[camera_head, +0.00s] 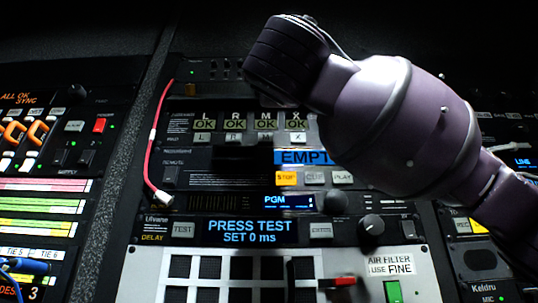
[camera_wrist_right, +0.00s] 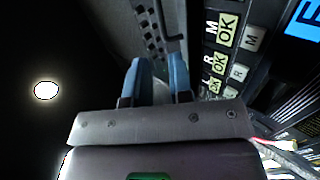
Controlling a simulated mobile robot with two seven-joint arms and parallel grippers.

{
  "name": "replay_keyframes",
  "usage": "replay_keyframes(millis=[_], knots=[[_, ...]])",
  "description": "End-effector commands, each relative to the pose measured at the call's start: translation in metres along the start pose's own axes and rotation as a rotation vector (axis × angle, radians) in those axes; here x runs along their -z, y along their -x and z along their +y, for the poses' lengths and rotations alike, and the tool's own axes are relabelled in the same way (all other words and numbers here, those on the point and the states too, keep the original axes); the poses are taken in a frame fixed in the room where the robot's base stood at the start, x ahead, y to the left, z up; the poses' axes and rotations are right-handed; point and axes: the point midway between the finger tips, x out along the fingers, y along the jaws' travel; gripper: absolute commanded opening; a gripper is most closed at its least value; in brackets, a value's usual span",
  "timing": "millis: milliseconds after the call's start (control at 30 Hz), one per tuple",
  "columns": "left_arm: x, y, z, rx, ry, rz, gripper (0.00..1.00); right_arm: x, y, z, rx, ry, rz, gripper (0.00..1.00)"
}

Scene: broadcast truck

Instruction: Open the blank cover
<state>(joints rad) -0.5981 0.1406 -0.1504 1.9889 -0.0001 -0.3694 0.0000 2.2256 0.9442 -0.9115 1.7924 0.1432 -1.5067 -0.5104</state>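No part is clearly labelled as the blank cover. A plain dark panel (camera_head: 215,70) with small green lights tops the middle rack, partly behind my right arm; I cannot tell if it is the cover. In the right wrist view, a dark slotted strip (camera_wrist_right: 152,28) lies beyond the fingertips. My right gripper (camera_wrist_right: 160,66) has two blue fingers spread apart with a gap between them, and no held object shows. In the head view my right wrist is in front of the rack's upper part and its fingers are hidden. My left gripper is out of view.
A red cable (camera_head: 152,135) hangs down the rack's left side. Another rack with orange-handled switches (camera_head: 37,132) stands left.

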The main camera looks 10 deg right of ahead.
Motion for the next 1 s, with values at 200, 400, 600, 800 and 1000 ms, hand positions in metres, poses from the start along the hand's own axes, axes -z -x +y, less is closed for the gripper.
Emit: replay_keyframes(millis=[200, 400, 600, 800, 1000], knots=[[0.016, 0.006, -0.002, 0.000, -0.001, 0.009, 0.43, -0.001, -0.030, 0.002, 0.001, 0.002, -0.003, 0.21], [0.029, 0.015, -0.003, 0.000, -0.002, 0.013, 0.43, -0.001, -0.066, 0.003, 0.001, 0.003, -0.003, 0.21], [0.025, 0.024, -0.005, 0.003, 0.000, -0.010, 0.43, -0.001, -0.092, 0.001, 0.002, 0.002, -0.003, 0.21], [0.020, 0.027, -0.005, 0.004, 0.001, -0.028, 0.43, 0.000, -0.103, 0.000, 0.001, 0.001, -0.002, 0.21], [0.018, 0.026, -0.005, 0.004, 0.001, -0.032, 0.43, 0.000, -0.105, 0.000, 0.001, 0.001, -0.001, 0.21]])
